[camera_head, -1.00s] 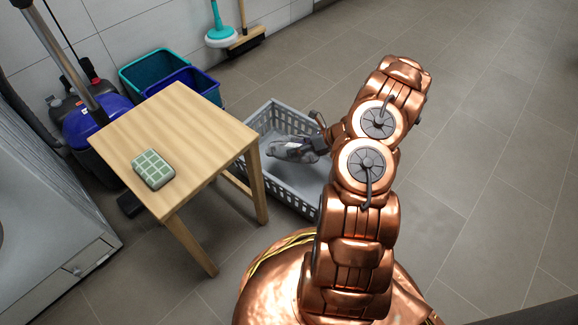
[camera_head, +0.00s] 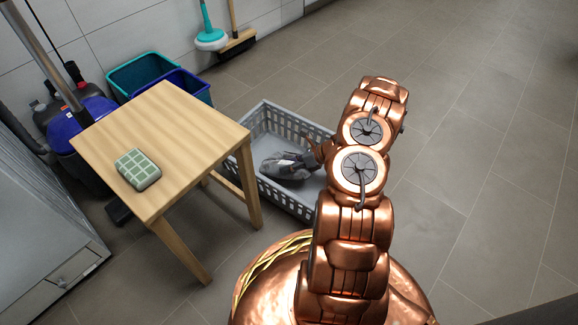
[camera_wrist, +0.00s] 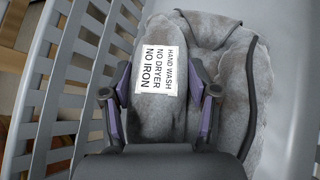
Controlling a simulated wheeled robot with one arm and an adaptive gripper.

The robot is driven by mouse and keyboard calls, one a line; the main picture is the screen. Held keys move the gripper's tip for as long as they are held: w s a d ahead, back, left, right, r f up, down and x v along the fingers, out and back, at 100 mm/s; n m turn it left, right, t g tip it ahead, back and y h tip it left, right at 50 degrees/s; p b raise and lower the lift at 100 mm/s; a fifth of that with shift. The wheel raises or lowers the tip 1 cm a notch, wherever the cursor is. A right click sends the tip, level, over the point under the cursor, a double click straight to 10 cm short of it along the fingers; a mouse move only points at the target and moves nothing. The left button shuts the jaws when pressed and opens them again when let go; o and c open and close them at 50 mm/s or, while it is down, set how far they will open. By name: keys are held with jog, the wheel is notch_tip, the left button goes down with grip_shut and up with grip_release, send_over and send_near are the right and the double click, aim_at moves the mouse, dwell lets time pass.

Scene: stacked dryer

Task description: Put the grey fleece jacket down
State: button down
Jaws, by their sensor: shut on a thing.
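The grey fleece jacket (camera_wrist: 225,65) is a bundled, plush grey piece with dark trim. It carries a white label (camera_wrist: 162,68) reading "HAND WASH NO DRYER NO IRON". In the head view the jacket (camera_head: 285,166) shows inside the grey laundry basket (camera_head: 262,112), low between its walls. My gripper (camera_wrist: 160,95) is shut on the jacket, with a fold of fleece between its two fingers. In the head view my arm partly hides the gripper and the basket's right side. I cannot tell whether the jacket touches the basket floor.
The floor to the right is clear.

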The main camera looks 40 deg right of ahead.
jog(key=shift+c, duration=1.2)
grip_release()
jog(key=p+v, duration=0.4)
jog(key=v, duration=0.8)
jog(key=shift+p, duration=0.35)
jog(key=shift+r, duration=0.1)
